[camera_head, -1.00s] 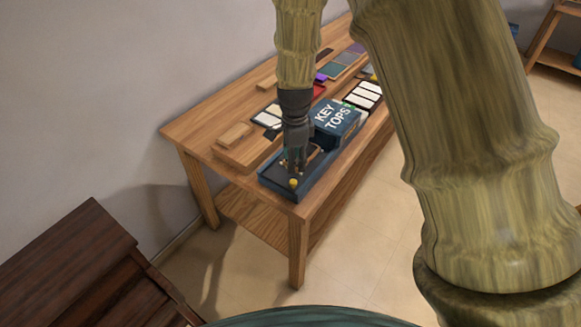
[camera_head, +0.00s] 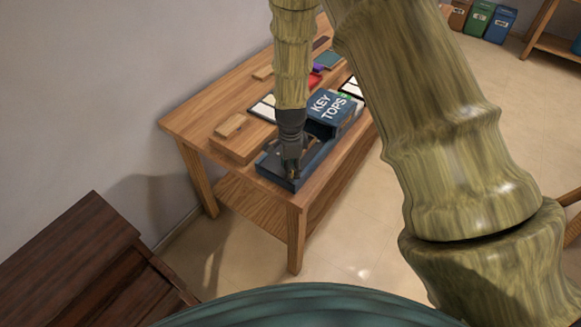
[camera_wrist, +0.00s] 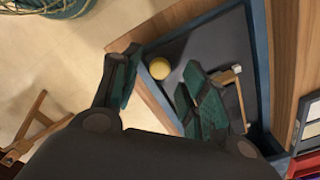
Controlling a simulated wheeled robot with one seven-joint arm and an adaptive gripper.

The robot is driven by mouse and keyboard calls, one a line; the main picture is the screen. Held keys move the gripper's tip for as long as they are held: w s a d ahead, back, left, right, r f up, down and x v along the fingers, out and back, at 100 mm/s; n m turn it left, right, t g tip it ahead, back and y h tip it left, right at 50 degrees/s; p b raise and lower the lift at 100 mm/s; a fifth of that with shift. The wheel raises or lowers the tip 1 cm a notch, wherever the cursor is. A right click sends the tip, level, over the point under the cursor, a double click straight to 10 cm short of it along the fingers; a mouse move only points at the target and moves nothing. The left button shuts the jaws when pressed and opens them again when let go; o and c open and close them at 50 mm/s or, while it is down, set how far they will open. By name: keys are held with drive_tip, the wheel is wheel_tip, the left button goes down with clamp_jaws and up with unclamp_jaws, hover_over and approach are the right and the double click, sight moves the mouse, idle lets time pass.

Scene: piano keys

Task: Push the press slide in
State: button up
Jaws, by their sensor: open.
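A blue box (camera_head: 310,172) with a dark inside, likely the press's housing, sits at the near end of the table. In the wrist view its blue rim (camera_wrist: 258,50) runs along the right. A round yellow knob (camera_wrist: 159,68) shows at its near edge; I cannot tell whether it belongs to the slide. A light wooden piece with a thin bar (camera_wrist: 228,76) is inside, partly hidden by a finger. My gripper (camera_head: 291,172) is low over the box. Its fingers (camera_wrist: 162,92) are open, one on each side of the knob in the picture, holding nothing. The head view hides the knob.
A blue KEY TOPS box (camera_head: 328,110) stands right behind the blue box. A wooden block (camera_head: 231,126) lies on a board to the left. Trays of white key tops (camera_head: 263,107) are farther back. The floor in front of the table is clear.

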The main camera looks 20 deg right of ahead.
drive_tip(key=shift+f, duration=0.8)
clamp_jaws()
